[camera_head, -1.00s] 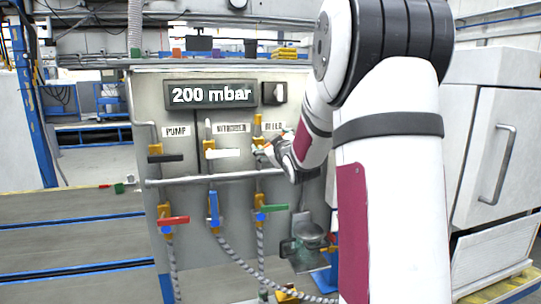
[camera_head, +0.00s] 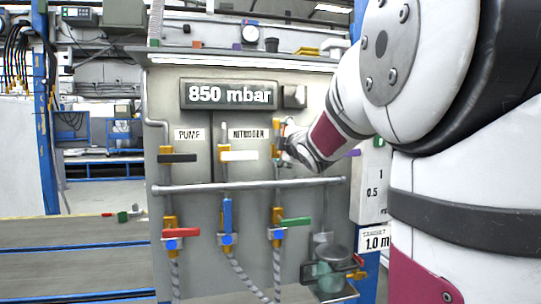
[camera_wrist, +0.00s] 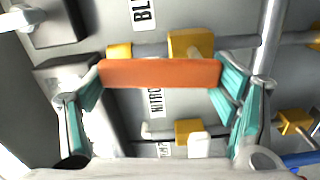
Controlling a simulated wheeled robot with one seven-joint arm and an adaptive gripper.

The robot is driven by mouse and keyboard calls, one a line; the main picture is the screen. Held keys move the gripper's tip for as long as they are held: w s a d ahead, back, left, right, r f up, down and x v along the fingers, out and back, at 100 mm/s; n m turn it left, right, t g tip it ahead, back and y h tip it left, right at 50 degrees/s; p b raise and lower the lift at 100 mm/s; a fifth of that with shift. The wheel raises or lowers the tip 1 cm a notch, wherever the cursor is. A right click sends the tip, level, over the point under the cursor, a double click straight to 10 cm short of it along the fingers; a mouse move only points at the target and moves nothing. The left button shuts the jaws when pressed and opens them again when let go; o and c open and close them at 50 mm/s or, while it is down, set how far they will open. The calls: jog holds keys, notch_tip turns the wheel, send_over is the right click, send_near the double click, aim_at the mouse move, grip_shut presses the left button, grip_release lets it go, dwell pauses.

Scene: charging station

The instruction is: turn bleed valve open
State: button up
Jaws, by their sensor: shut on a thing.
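The bleed valve (camera_head: 278,132) is the rightmost of the upper row on the grey panel (camera_head: 200,212). In the wrist view its orange handle (camera_wrist: 160,73) lies across the picture between the two teal finger pads of my gripper (camera_wrist: 160,80), which is shut on it. The yellow valve body (camera_wrist: 190,43) and a partly cut-off label beginning "BL" show behind the handle. The display (camera_head: 229,95) reads 850 mbar.
To the left are the pump valve with a black handle (camera_head: 178,158) and the nitrogen valve with a white handle (camera_head: 239,156). A horizontal pipe (camera_head: 250,186) runs below. Lower down are red (camera_head: 181,233), blue (camera_head: 228,214) and green (camera_head: 296,222) handles.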

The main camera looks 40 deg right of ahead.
jog(key=shift+w+a+n+b, duration=0.15)
jog(key=shift+a+n+b, duration=0.1)
jog(key=shift+n+b, duration=0.4)
jog(key=o, duration=1.7)
jog(key=shift+c, duration=0.2)
jog(key=v, duration=1.2)
jog(key=shift+f, duration=0.1)
